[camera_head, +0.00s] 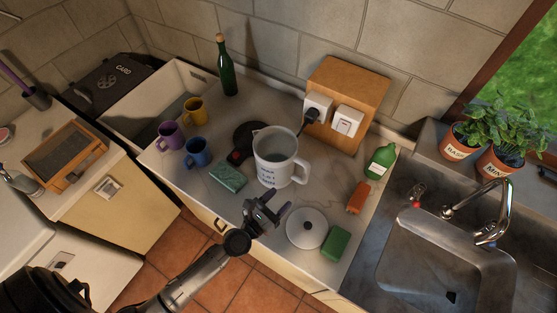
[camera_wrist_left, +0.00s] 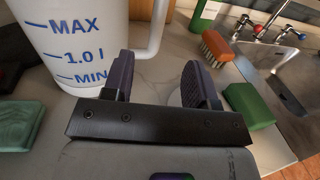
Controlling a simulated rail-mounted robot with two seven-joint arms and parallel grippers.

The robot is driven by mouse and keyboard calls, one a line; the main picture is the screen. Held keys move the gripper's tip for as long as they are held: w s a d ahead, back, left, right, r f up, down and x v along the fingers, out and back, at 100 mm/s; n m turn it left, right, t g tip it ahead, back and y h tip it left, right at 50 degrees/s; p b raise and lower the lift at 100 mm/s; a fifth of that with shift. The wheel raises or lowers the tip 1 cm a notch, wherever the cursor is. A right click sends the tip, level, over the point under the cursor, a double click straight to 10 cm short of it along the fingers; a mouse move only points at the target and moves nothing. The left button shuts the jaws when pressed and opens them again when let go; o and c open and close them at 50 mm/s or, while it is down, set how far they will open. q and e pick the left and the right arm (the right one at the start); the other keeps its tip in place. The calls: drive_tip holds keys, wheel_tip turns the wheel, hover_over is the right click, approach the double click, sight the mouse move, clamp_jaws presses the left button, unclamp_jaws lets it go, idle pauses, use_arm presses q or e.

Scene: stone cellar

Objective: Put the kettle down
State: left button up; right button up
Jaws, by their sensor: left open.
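The white kettle (camera_head: 272,168) stands upright and open-topped on the counter, its handle (camera_head: 301,172) to the right. Its MAX, 1.0 l and MIN marks show in the left wrist view (camera_wrist_left: 72,45). A black round base (camera_head: 246,136) with a red switch lies behind and left of it, partly hidden by it. A white lid (camera_head: 306,229) with a dark knob lies to the front right. My left gripper (camera_head: 276,204) is open and empty in front of the kettle, near its handle but apart from it. My right gripper is not in view.
Left of the kettle are a teal sponge (camera_head: 228,178) and yellow, purple and blue mugs (camera_head: 197,152). To the right are an orange brush (camera_head: 358,197), green block (camera_head: 335,243), green bottle (camera_head: 380,161) and sink (camera_head: 445,255). A socket box (camera_head: 348,90) stands behind.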

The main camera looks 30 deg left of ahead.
sight(304, 174)
use_arm(q)
drive_tip(key=shift+w+d+p, duration=0.15)
drive_tip(key=shift+w+d, duration=0.2)
drive_tip(key=shift+w, duration=1.65)
drive_tip(key=shift+w+d+p, duration=0.2)
drive_tip(key=shift+w+d, duration=0.1)
drive_tip(key=shift+w, duration=1.65)
drive_tip(key=shift+w+d+p, duration=0.15)
drive_tip(key=shift+w+d, duration=0.2)
drive_tip(key=shift+w, duration=1.65)
clamp_jaws()
drive_tip(key=shift+r, duration=0.1)
